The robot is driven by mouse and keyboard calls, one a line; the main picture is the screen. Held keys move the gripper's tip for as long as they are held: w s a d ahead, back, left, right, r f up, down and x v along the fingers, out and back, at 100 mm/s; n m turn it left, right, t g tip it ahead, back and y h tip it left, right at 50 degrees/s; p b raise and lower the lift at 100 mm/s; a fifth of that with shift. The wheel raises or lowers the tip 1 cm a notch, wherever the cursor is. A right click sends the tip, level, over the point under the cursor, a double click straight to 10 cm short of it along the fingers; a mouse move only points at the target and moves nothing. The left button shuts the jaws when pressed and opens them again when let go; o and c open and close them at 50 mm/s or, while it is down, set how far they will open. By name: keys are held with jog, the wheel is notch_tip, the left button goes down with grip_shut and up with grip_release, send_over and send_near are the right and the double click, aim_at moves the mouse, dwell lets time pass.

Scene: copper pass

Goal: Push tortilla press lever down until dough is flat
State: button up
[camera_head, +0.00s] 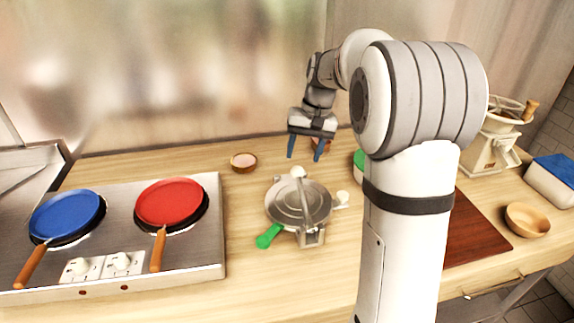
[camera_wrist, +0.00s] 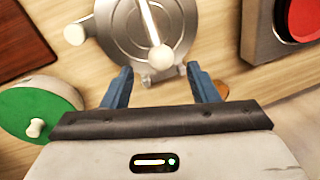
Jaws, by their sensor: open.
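The silver round tortilla press (camera_head: 285,208) stands on the wooden counter; it shows at the top of the wrist view (camera_wrist: 115,25). Its lever (camera_head: 304,200) runs over the round plate and ends in a white ball knob (camera_head: 297,172) on the far side. In the wrist view the knob (camera_wrist: 160,58) appears between my fingertips. My gripper (camera_head: 305,155) is open and empty, above and behind the press, fingers pointing down. I see no contact with the lever. No dough is visible; the plate hides anything beneath it.
Left is a stove with a blue pan (camera_head: 66,214) and a red pan (camera_head: 170,202). A small bowl (camera_head: 243,162) sits behind the press. A green-topped container (camera_wrist: 38,108) stands close beside it. A green handle (camera_head: 268,236) lies at its front. A brown board (camera_head: 472,232) is right.

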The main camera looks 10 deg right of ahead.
aim_at(299, 167)
jog(key=shift+w+f, duration=0.2)
jog(key=shift+w, duration=0.3)
jog(key=shift+w+f, duration=0.1)
jog(key=shift+f, duration=0.2)
jog(key=f, duration=0.3)
jog(key=a+f, duration=0.1)
jog(key=f, duration=0.3)
jog(key=shift+w+a+p, duration=0.1)
jog(key=shift+a+p, duration=0.1)
jog(key=shift+p, duration=0.15)
